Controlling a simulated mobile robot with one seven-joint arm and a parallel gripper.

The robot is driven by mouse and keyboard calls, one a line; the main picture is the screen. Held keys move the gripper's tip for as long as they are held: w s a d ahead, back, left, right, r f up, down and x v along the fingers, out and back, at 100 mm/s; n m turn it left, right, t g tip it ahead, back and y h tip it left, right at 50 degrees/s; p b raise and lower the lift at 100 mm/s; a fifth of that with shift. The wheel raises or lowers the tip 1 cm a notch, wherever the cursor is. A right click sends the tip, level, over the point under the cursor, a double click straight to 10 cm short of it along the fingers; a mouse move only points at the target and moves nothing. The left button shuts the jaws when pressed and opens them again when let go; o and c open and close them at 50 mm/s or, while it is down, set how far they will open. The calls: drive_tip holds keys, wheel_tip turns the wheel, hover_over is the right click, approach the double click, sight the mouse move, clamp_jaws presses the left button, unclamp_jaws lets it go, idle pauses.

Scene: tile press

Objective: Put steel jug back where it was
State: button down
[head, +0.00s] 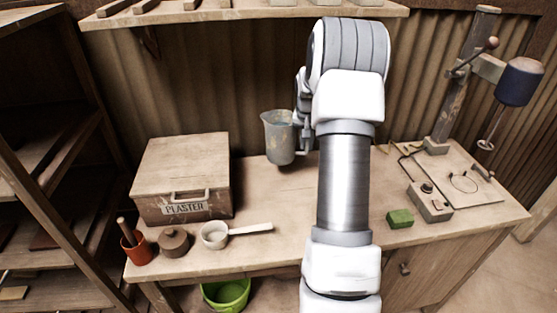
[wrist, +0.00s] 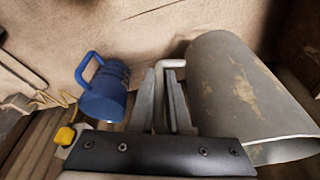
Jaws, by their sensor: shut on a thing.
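The steel jug (head: 279,140) is grey with worn patches and stands upright at the back of the bench, left of my arm. It fills the right side of the wrist view (wrist: 240,92). My gripper (head: 304,134) is at the jug's right side, partly hidden by my arm. In the wrist view my gripper's fingers (wrist: 168,98) are shut on the jug's handle. The jug's base is at or just above the bench top; I cannot tell whether it touches.
A blue mug (wrist: 103,92) is close to my fingers. The plaster box (head: 182,178), orange pot (head: 137,248), lidded pot (head: 174,243) and white pan (head: 215,235) are left. A green block (head: 400,218) and press (head: 445,110) are right. Bench (head: 290,220) is clear in front of the jug.

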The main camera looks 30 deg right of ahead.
sight(284, 157)
drive_tip(key=w+a+f, duration=0.1)
drive_tip(key=w, duration=0.1)
drive_tip(key=w+a+f, duration=0.1)
drive_tip(key=w+f, duration=0.1)
drive_tip(key=w+a+f, duration=0.1)
drive_tip(key=w, duration=0.2)
drive_tip(key=shift+a+f, duration=0.15)
drive_tip(key=shift+a, duration=0.05)
drive_tip(key=shift+f+p, duration=0.35)
drive_tip(key=shift+f, duration=1.65)
drive_tip(key=shift+f, duration=0.15)
drive_tip(key=c, duration=1.3)
unclamp_jaws()
drive_tip(key=shift+s+f, duration=0.1)
drive_tip(key=shift+f, duration=0.1)
drive_tip(key=o, duration=0.4)
drive_tip(key=shift+r, duration=0.1)
drive_tip(key=shift+r, duration=0.1)
